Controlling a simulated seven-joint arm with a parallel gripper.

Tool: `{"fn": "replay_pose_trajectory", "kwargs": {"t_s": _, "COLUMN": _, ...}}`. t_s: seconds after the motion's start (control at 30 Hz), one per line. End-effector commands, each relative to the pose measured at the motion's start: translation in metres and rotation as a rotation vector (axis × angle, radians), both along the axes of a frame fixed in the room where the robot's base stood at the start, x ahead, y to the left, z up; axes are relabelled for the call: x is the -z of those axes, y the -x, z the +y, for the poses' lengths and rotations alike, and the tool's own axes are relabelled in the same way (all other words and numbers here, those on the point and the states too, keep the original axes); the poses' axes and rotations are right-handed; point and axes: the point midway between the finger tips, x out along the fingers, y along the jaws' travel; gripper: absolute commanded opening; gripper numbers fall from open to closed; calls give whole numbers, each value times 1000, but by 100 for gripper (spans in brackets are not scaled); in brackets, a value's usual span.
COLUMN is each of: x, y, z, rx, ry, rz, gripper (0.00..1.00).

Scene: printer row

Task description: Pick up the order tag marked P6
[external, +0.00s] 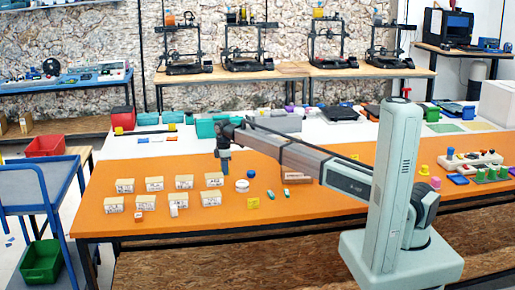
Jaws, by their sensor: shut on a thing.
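Several small pale boxes with dark markings stand in two rows on the orange table; one is the back-right box (214,180) and one the front-right box (210,199). Their markings are too small to read, so I cannot tell which thing is marked P6. A small white piece (173,211) is at the front of the row. A yellow square tag (253,203) lies to the right of the boxes. My gripper (225,172) points down just above and right of the back-right box. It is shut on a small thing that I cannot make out.
A white round container (242,186) and small green-and-white pieces (270,194) lie right of the boxes. A brown block (297,177) lies under my arm. Teal bins (205,129) stand behind.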

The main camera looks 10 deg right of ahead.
Motion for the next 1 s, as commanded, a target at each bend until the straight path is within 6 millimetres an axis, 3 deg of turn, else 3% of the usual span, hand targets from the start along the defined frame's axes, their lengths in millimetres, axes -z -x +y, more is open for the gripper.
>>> {"fn": "replay_pose_trajectory", "kwargs": {"t_s": 0.57, "x": -7, "y": 0, "z": 0, "rx": 0, "ry": -1, "rz": -1, "gripper": 0}}
{"fn": "replay_pose_trajectory", "kwargs": {"t_s": 1.0, "x": -78, "y": -1, "z": 0, "rx": 0, "ry": -1, "rz": -2, "gripper": 0}}
